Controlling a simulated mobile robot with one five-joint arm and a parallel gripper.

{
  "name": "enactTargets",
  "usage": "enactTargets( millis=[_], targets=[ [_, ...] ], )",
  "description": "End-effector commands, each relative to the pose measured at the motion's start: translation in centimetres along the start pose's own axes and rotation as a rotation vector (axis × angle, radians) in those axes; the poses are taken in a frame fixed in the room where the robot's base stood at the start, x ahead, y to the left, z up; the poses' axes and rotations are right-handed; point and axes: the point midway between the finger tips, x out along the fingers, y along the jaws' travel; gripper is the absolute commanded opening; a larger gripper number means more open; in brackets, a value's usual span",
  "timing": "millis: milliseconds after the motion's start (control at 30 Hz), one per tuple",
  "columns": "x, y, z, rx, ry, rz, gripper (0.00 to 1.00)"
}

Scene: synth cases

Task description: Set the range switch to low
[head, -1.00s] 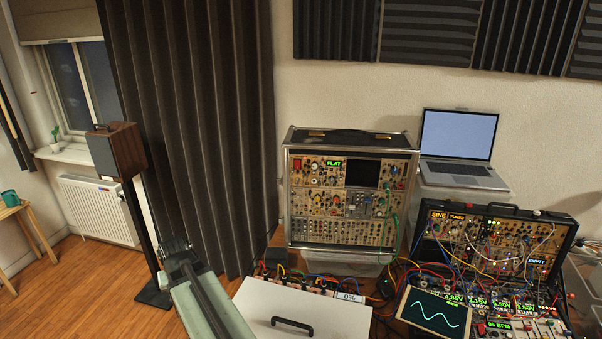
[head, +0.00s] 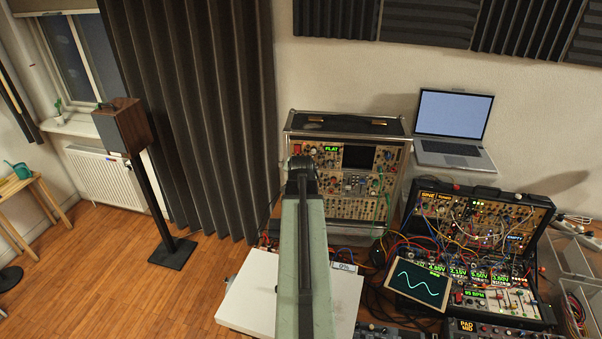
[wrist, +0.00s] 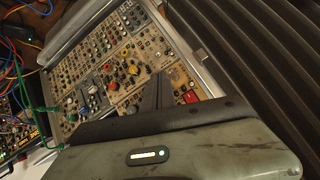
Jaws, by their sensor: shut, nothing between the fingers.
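The upright modular case (head: 345,207) stands on the table, its panel full of knobs, jacks and small switches. It also fills the upper middle of the wrist view (wrist: 84,78), tilted. I cannot tell which small control is the range switch. My gripper (wrist: 157,82) is shut and empty, its dark fingers in front of the panel near the red and yellow knobs and a red block (wrist: 190,97). Whether the fingertips touch the panel is unclear. In the head view my arm hides the case's left part, and the fingers are not clear there.
A white lidded box (head: 243,304) lies below my arm. To the right are a tablet with a wave (head: 420,283), a second open synth case (head: 480,222) with many patch cables, and a laptop (head: 452,125). A dark curtain (head: 195,110) hangs on the left.

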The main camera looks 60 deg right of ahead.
Motion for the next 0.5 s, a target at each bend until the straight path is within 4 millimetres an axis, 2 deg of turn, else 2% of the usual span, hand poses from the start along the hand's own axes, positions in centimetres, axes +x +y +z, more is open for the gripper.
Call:
enactTargets(
  millis=[167, 500],
  targets=[
    [2.4, 0.1, 0.2, -0.001, -0.001, 0.000, 0.00],
    [8.9, 0.1, 0.3, -0.001, -0.001, 0.000, 0.00]
  ],
)
